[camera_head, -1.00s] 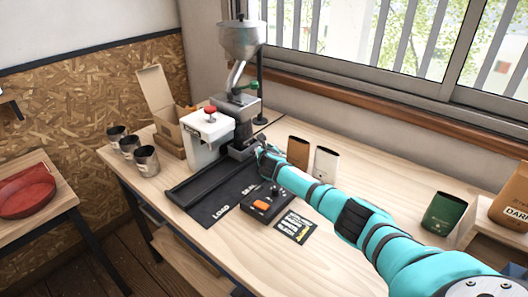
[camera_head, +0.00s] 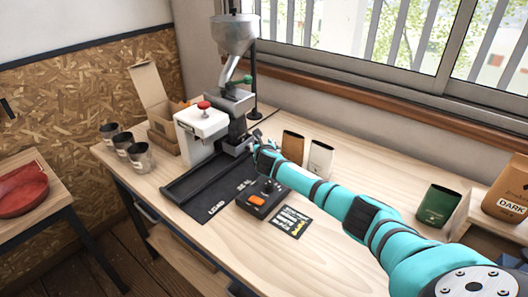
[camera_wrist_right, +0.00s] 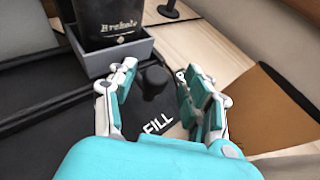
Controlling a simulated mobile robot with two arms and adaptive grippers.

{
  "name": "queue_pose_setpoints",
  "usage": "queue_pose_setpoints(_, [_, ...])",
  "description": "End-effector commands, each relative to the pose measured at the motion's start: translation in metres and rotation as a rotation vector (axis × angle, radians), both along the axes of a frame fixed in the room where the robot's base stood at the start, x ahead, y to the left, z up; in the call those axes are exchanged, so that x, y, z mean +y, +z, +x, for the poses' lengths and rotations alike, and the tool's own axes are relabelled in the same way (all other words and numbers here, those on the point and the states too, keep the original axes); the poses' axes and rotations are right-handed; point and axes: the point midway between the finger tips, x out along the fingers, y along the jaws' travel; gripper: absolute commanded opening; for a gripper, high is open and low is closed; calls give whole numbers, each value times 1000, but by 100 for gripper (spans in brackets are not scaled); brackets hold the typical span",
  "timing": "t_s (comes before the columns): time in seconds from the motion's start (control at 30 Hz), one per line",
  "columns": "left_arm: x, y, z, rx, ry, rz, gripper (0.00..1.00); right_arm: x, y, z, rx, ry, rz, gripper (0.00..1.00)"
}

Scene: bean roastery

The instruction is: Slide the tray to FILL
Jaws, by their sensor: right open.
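The grey tray (camera_wrist_right: 123,57) stands under the filling machine's spout, with a black bag (camera_wrist_right: 112,20) upright in it. In the head view the tray (camera_head: 238,147) is small and partly hidden by the machine and my gripper. A short black knob (camera_wrist_right: 152,80) is beside the tray's near right corner; whether it is joined to the tray is unclear. My right gripper (camera_wrist_right: 158,76) is open, its fingers on either side of the knob and not visibly closed on it. The FILL label (camera_wrist_right: 158,122) lies on the black mat (camera_wrist_right: 60,140) below the fingers. My left gripper is not in view.
The mat also bears LOAD and partly hidden SEAL markings. A black control box (camera_head: 264,198) with an orange button sits beside it. A brown bag (camera_head: 292,147) and a white bag (camera_head: 320,158) stand close to my right gripper. Metal cups (camera_head: 124,144) stand left.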

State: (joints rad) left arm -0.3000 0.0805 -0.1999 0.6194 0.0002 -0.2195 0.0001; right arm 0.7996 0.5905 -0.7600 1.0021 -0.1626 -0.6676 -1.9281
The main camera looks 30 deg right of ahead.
Motion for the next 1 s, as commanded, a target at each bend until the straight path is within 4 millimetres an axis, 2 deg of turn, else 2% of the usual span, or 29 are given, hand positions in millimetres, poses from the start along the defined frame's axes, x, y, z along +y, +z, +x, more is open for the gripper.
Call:
queue_pose_setpoints(0.4, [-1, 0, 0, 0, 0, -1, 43, 23, 24, -53, 1, 2, -2, 50])
queue_pose_setpoints(0.6, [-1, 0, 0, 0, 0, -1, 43, 33, 33, -73, 0, 0, -1, 50])
queue_pose_setpoints(1.0, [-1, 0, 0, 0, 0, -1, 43, 37, 37, -82, 0, -1, 0, 50])
